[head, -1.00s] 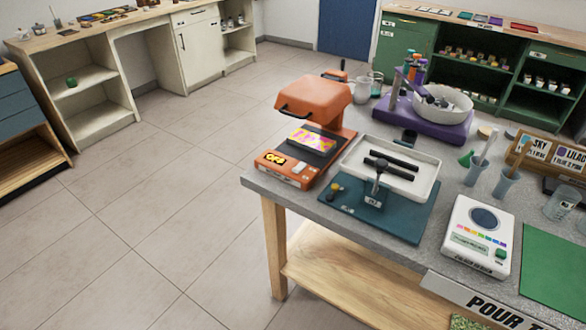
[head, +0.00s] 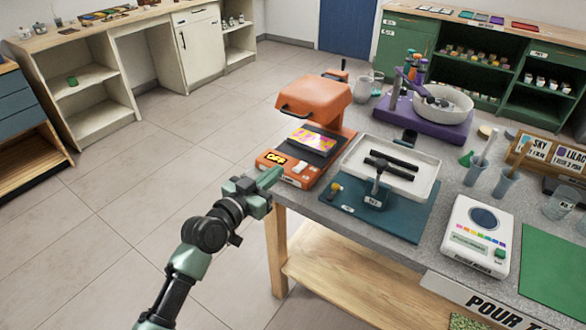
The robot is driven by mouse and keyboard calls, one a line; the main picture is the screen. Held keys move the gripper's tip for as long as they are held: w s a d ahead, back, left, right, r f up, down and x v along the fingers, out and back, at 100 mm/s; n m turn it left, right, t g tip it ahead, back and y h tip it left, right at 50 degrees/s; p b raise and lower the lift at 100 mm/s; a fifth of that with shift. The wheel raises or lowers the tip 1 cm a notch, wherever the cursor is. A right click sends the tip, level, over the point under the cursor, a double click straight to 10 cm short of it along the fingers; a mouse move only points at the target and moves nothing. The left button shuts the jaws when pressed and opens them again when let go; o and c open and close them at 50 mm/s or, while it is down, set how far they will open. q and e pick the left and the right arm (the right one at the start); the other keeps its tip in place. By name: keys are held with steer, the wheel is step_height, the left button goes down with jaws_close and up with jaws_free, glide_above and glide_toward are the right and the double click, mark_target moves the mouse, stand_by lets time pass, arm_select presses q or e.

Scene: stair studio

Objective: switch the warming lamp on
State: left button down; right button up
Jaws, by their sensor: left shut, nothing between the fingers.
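The warming lamp (head: 318,93) is an orange device with a hood on a post over a dark bed, at the near left corner of the grey worktop. Its front edge carries a small yellow-on-black sign (head: 275,157) that seems to read OFF, and a pale switch (head: 298,168) to the right of it. A pink and yellow sheet (head: 313,139) lies on the bed. My left gripper (head: 270,178) is shut and empty, just in front of the lamp's front edge, left of and below the switch; contact cannot be told. My right gripper is not in view.
Right of the lamp stands a white tray (head: 428,189) on a teal stand (head: 399,228). A white scale (head: 475,237), cups and a purple stand (head: 427,115) with a white bowl (head: 446,102) are farther right. The floor (head: 120,230) left of the worktop is open.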

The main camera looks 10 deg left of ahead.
arm_select(q)
glide_above(294, 176)
steer(key=w, duration=0.1)
steer(key=shift+d+f, duration=0.25)
steer(key=shift+f, duration=0.1)
steer(key=f, duration=0.1)
steer(key=s+f, duration=0.1)
steer(key=shift+a+f, duration=0.2)
steer(key=shift+f, duration=0.15)
steer(key=shift+s+a+f, duration=0.15)
steer(key=shift+s+f, duration=0.15)
steer(key=shift+f, duration=0.2)
steer(key=shift+f, duration=0.1)
